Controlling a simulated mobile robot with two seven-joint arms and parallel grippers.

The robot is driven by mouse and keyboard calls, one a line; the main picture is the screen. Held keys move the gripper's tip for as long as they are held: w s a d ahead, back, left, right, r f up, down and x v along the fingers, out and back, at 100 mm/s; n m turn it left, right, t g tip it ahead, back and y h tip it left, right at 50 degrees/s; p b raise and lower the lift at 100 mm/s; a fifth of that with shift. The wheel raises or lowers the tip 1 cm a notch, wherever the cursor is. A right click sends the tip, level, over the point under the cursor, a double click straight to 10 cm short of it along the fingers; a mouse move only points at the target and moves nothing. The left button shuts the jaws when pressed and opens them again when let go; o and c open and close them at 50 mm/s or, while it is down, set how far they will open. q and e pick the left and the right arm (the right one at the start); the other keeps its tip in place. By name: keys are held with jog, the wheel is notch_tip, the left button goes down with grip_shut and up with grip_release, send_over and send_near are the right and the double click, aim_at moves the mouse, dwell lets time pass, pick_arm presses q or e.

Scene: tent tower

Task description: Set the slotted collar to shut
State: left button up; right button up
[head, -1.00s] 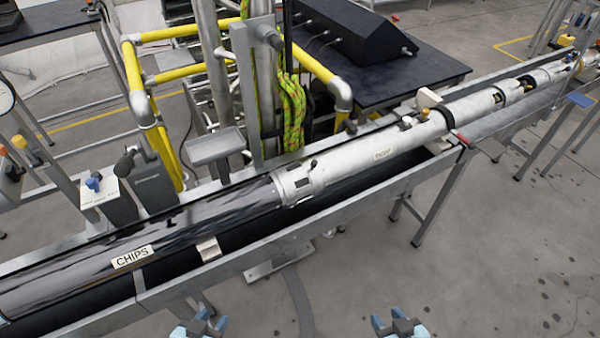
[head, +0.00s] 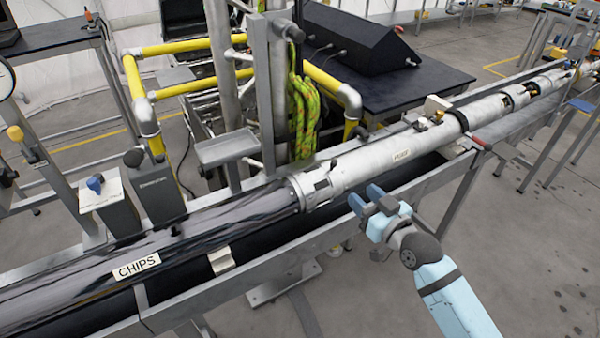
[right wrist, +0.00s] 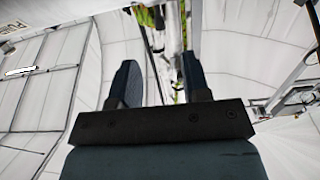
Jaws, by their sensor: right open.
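The slotted collar (head: 311,187) is a light metal ring with dark slots, where the dark, glossy tube labelled CHIPS (head: 136,268) meets the pale metal tube (head: 385,159). A small dark peg shows at its upper side; its exact setting is too small to tell. My right gripper (head: 362,199) is open and empty, just right of and in front of the collar, near the trough's front rail, touching nothing that I can see. In the right wrist view my two dark fingers (right wrist: 160,85) stand apart with nothing between them. My left gripper is not in view.
The tubes lie in a long metal trough with a front rail (head: 250,258). Behind it stand a metal post with a rope (head: 303,115), yellow rails (head: 185,88) and a small grey tray (head: 227,148). A dark table (head: 385,90) holds a black console. Open floor lies in front.

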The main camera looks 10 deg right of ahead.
aim_at(329, 166)
jog(key=x, duration=0.9)
jog(key=r+p+x, duration=0.1)
jog(key=x, duration=0.4)
jog(key=shift+w, duration=0.2)
grip_shut()
